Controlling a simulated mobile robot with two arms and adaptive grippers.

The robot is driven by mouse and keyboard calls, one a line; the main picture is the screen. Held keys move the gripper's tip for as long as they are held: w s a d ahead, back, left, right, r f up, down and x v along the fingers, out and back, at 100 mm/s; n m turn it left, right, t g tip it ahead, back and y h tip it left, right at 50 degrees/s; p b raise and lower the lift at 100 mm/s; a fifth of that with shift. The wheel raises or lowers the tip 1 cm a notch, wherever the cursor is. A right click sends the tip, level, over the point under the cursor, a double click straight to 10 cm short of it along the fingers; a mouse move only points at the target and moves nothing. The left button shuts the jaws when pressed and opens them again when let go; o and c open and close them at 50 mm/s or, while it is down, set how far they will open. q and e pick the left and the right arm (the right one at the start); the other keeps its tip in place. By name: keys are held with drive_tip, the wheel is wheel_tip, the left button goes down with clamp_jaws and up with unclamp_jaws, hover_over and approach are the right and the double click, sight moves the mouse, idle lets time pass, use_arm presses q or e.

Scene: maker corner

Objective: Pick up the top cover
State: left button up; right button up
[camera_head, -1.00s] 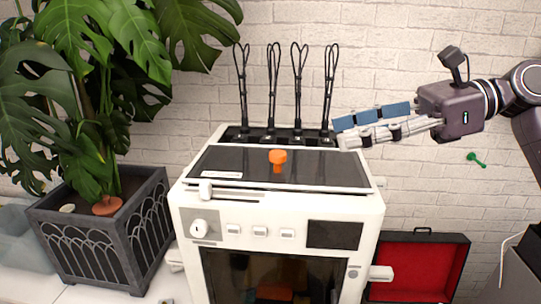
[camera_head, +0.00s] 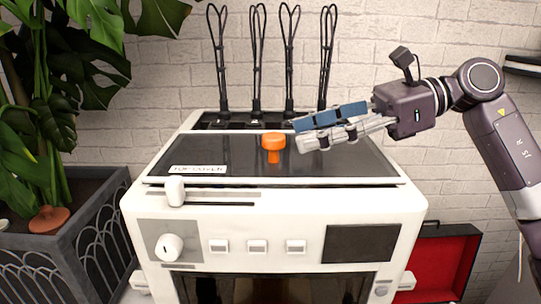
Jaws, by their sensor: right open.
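The top cover (camera_head: 340,166) is a dark, glossy panel in a pale frame, lying flat on top of a white machine (camera_head: 285,216). An orange knob (camera_head: 273,146) stands up from its middle, and a white label (camera_head: 198,170) sits at its front left. My right gripper (camera_head: 298,135) comes in from the right above the cover. Its blue-padded fingers point left, and their tips are just right of the knob. The gripper is open and empty; I cannot tell the exact gap to the knob. My left gripper is not in view.
Several black looped cables (camera_head: 257,60) rise behind the cover. A white slider (camera_head: 176,190), a dial (camera_head: 169,247), buttons and a dark screen (camera_head: 362,243) are on the front. A plant in a grey planter (camera_head: 85,240) stands left. An open red-lined case (camera_head: 440,265) is at the right.

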sight(276, 135)
drive_tip(key=p+x, duration=0.1)
drive_tip(key=x, duration=0.2)
drive_tip(key=r+p+x, duration=0.1)
drive_tip(key=x, duration=0.1)
drive_tip(key=shift+w+a+f+p, duration=0.1)
drive_tip(key=shift+a+p, duration=0.25)
drive_tip(key=shift+w+a+f, duration=0.1)
drive_tip(key=shift+a+f, duration=0.15)
drive_tip(key=shift+a, duration=0.15)
drive_tip(key=shift+d, duration=0.1)
drive_tip(key=shift+c, duration=1.3)
drive_tip(key=shift+r, duration=0.1)
clamp_jaws()
